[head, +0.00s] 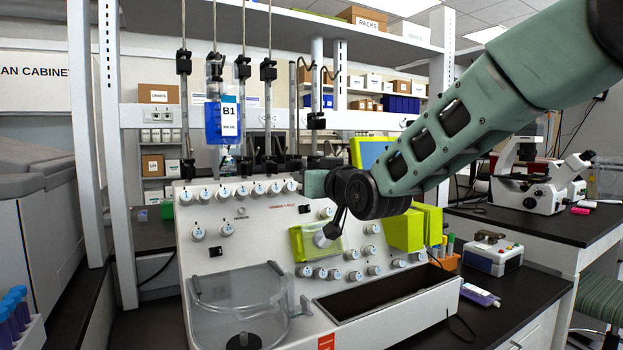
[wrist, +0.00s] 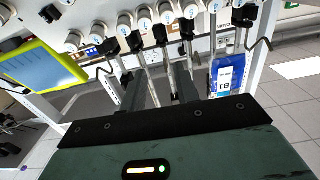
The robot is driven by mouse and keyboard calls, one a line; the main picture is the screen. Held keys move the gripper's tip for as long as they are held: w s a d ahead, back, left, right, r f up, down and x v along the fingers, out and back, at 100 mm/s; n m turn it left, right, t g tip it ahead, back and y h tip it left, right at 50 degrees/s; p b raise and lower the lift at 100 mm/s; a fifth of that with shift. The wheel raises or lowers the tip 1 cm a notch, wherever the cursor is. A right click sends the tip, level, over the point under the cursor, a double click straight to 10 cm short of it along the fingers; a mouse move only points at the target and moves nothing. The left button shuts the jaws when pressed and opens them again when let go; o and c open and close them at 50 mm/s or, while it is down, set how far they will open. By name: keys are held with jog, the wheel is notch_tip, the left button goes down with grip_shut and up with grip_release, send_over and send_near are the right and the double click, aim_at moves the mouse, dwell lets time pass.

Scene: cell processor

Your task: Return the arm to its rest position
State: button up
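My arm (head: 470,125) reaches in from the upper right of the head view, over the right side of the white cell processor (head: 255,235). My gripper (head: 315,183) is in front of the processor's upper panel, near its row of knobs; its fingers are mostly hidden there. In the wrist view, which is turned upside down, two dark grey fingers of my gripper (wrist: 160,90) stand apart with nothing seen between them. A blue bag labelled B1 (head: 223,122) hangs from a hook on the left pole. It also shows in the wrist view (wrist: 227,75), right of the fingers.
Upright poles with black clamps (head: 268,70) stand close behind my gripper. A white shelf frame (head: 120,160) rises at the left. A clear round bowl (head: 235,305) and a dark open tray (head: 385,292) are at the processor's front. A microscope (head: 540,185) stands right.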

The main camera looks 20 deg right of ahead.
jog(key=s+a+f+n+g+p, duration=0.1)
jog(key=s+a+f+g+p, duration=0.1)
jog(key=s+a+f+g, duration=0.5)
jog(key=s+a+f+n+g+p, duration=0.1)
jog(key=s+a+f+g, duration=0.1)
jog(key=s+f, duration=0.55)
jog(key=s+d+f+n+g+h+p, duration=0.1)
jog(key=s+f+g, duration=0.1)
jog(key=s, duration=0.6)
jog(key=s+d+f+n+g+h, duration=0.1)
jog(key=s+f+g, duration=0.1)
jog(key=s, duration=0.7)
jog(key=s+d+f+n+g+h+p, duration=0.1)
jog(key=s+g, duration=0.3)
jog(key=s, duration=0.5)
jog(key=shift+d+f+g+p, duration=0.25)
jog(key=shift+f+g+p, duration=0.1)
jog(key=shift+f, duration=0.1)
